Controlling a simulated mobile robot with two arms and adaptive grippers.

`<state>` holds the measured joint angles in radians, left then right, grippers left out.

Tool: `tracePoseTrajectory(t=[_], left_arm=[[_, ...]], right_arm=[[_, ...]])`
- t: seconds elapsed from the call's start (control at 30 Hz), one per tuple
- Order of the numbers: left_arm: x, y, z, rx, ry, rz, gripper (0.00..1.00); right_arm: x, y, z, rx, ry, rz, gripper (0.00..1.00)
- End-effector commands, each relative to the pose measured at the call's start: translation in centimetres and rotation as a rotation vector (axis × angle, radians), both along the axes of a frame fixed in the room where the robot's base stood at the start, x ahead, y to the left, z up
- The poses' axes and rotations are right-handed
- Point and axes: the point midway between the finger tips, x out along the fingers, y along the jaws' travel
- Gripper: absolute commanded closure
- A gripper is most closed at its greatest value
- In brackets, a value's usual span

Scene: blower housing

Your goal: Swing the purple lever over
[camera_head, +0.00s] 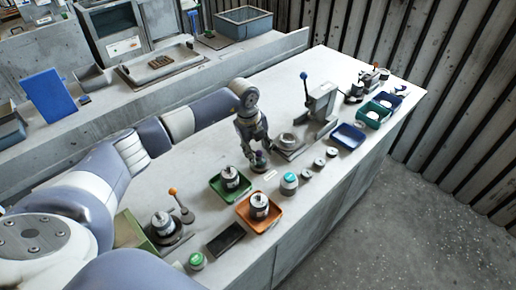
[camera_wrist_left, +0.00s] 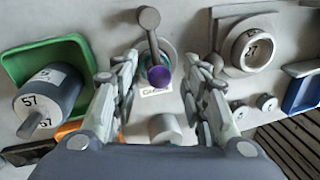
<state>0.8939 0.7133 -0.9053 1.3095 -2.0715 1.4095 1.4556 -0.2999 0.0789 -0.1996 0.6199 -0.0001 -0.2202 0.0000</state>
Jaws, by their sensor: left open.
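The purple lever shows in the left wrist view as a grey arm with a purple knob (camera_wrist_left: 159,77) at one end and a grey ball (camera_wrist_left: 149,17) at the other. In the head view only a little of its purple part (camera_head: 260,154) shows under my left gripper (camera_head: 255,145), which hides most of it. My left gripper (camera_wrist_left: 160,68) is open and pointed down over the lever. In the left wrist view the purple knob lies between the two fingers, with gaps on both sides. I cannot tell its exact height above the knob. My right gripper is out of view.
A green tray (camera_head: 216,188) and an orange tray (camera_head: 243,222) hold cylinders near the lever. A grey fixture with a blue-knobbed lever (camera_head: 304,76) stands behind to the right. An orange-knobbed lever (camera_head: 173,191) stands nearer. Small round parts (camera_head: 319,162) lie right of the gripper.

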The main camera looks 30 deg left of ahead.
Motion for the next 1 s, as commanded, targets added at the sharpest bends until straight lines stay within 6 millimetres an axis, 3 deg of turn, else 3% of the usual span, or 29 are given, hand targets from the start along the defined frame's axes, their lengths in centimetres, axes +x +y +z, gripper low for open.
tracePoseTrajectory(t=[0.2,0.4,0.77,1.0], left_arm=[[0.0,0.0,-0.1,0.001,0.001,0.0,0.59],[0.0,0.0,-0.1,0.0,0.0,0.0,1.0],[-0.1,0.1,-0.1,0.0,-0.002,-0.029,1.0],[-0.7,0.5,-0.2,0.0,-0.003,-0.154,1.0]], right_arm=[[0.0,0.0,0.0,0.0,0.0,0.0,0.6],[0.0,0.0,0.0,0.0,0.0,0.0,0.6],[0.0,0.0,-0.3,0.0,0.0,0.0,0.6],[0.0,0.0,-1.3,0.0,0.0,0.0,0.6]])
